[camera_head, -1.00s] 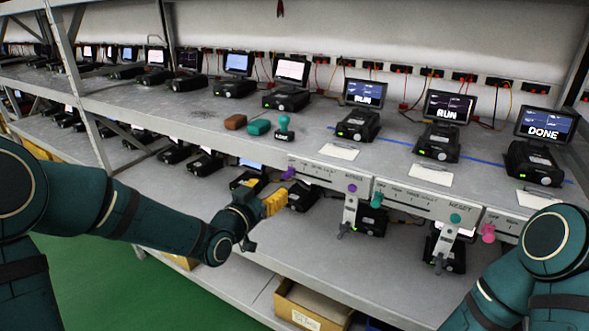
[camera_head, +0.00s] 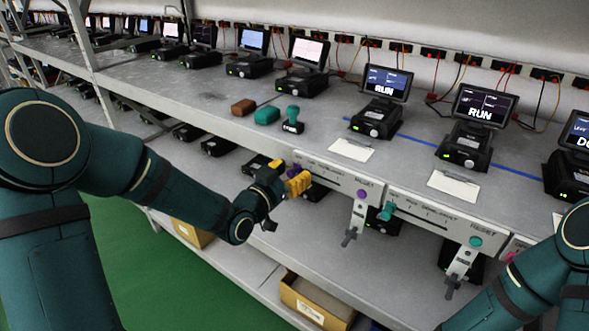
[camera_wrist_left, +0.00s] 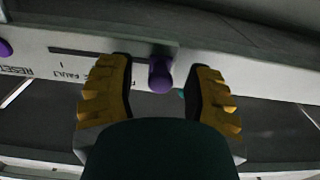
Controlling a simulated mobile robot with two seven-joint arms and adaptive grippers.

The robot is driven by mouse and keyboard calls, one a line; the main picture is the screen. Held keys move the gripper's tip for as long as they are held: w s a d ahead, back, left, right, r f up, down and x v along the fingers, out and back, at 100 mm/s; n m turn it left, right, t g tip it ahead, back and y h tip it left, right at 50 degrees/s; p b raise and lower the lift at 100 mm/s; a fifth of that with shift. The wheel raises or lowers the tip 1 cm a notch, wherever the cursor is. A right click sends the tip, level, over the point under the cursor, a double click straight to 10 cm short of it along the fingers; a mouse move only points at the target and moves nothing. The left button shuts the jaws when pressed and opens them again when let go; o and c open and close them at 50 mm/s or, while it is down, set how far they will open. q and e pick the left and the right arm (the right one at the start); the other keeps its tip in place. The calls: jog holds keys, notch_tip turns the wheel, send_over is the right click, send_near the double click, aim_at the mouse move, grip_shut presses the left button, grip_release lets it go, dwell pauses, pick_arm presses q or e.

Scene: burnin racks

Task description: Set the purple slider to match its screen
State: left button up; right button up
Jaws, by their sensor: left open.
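The purple slider knob (camera_head: 296,168) is at the left end of the leftmost labelled panel on the shelf's front edge. It is partly hidden behind my left gripper (camera_head: 292,179). In the left wrist view the purple knob (camera_wrist_left: 160,76) sits between the tips of my open yellow fingers (camera_wrist_left: 160,85), with gaps on both sides. A purple RESET button (camera_head: 361,194) is at the panel's right end. My right arm shows at the right edge, but its gripper is out of view.
A teal slider knob (camera_head: 387,211) is on the neighbouring panel to the right. A brown block (camera_head: 244,107), a teal block (camera_head: 267,115) and a teal-handled stamp (camera_head: 292,120) stand on the shelf. A cardboard box (camera_head: 315,302) is below.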

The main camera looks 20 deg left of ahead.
pick_arm(q)
jog(key=shift+o, duration=0.2)
jog(key=shift+s, duration=0.1)
grip_shut()
